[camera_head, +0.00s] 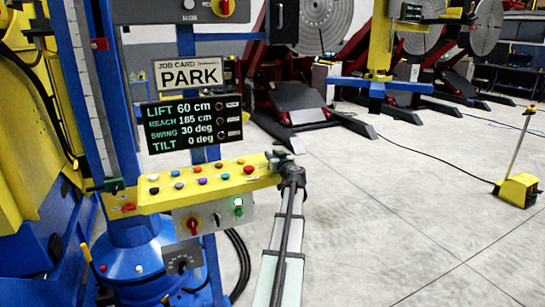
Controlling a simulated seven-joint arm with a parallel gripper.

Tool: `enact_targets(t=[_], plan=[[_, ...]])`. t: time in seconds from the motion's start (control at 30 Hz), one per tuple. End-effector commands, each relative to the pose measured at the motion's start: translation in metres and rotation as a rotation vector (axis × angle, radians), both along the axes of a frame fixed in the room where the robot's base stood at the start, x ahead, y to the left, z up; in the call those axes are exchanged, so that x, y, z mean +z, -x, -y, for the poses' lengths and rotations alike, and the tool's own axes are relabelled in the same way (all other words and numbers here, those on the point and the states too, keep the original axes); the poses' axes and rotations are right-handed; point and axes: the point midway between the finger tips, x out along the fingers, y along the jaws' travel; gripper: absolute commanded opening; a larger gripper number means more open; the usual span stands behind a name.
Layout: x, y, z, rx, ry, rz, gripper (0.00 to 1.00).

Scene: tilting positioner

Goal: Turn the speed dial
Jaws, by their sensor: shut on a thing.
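A yellow control panel (205,186) with several coloured buttons stands in front of the blue column. My gripper (273,162) is at the panel's right end. It is shut on a small dark part there; the jaws hide most of it, and I cannot tell whether it is the speed dial. A dark dial with scale marks (182,262) sits on a grey plate below the panel, apart from my gripper. No label reading speed is legible.
A grey box under the panel carries a red-and-yellow switch (193,229), a small black knob (217,220) and a green button (238,207). A display (192,122) reads lift, reach, swing and tilt under a PARK card (188,74). Floor at right is mostly clear; a yellow pedal (518,190) stands there.

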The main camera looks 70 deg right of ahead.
Motion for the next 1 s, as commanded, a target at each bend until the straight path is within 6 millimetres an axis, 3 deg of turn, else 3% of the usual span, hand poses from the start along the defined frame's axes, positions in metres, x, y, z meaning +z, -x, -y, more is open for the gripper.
enact_targets(t=[0.17, 0.53, 1.0], plan=[[0.0000, 0.0000, -0.0001, 0.000, 0.000, 0.000, 0.00], [0.0002, 0.0007, 0.0016, 0.059, 0.000, 0.001, 0.00], [0.0001, -0.0008, 0.0011, 0.368, -0.001, 0.001, 0.00]])
